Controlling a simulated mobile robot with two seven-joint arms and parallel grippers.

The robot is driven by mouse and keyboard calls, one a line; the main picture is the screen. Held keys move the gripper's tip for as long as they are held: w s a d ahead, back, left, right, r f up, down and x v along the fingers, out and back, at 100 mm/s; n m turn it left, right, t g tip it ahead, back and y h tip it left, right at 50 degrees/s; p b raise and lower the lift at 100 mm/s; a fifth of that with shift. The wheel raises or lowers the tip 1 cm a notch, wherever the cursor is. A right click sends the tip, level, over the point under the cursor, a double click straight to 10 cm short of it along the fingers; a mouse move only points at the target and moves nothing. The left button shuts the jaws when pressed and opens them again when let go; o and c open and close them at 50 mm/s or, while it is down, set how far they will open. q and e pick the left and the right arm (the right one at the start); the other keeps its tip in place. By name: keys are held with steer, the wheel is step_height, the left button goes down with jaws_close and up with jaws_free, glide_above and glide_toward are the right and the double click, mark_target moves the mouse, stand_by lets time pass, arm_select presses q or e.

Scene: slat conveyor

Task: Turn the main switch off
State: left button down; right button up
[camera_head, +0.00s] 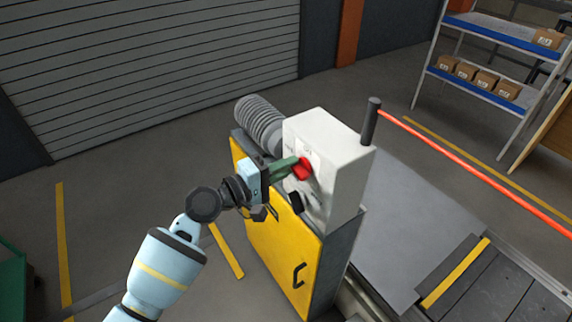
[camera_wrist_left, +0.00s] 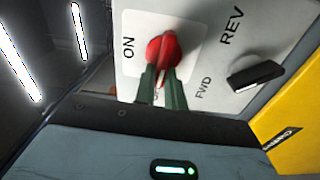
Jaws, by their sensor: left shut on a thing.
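The main switch is a red rotary knob (camera_head: 302,169) on the front of a white control box (camera_head: 325,143). In the left wrist view the red knob (camera_wrist_left: 163,49) sits on a white panel, with the word ON beside it and another label partly hidden by the fingers. My left gripper (camera_head: 297,165) has green fingers shut on the red knob; the fingers also show in the left wrist view (camera_wrist_left: 162,80). A black selector knob (camera_head: 295,202) sits below on the same panel, between REV and FWD in the left wrist view (camera_wrist_left: 256,74). My right gripper is not in view.
The box stands on a yellow-doored cabinet (camera_head: 270,235) beside a grey motor (camera_head: 260,122). A dark post with a red bar (camera_head: 470,165) rises behind the box. The conveyor (camera_head: 500,290) lies at the right. Shelves with cartons (camera_head: 480,78) stand far back.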

arm_select(q)
steer(key=shift+n, duration=0.3)
steer(key=shift+f, duration=0.1)
steer(key=c, duration=1.5)
jaws_free()
steer(key=shift+o, duration=0.2)
steer(key=v, duration=0.8)
steer(key=shift+b, duration=0.3)
steer(key=shift+d, duration=0.1)
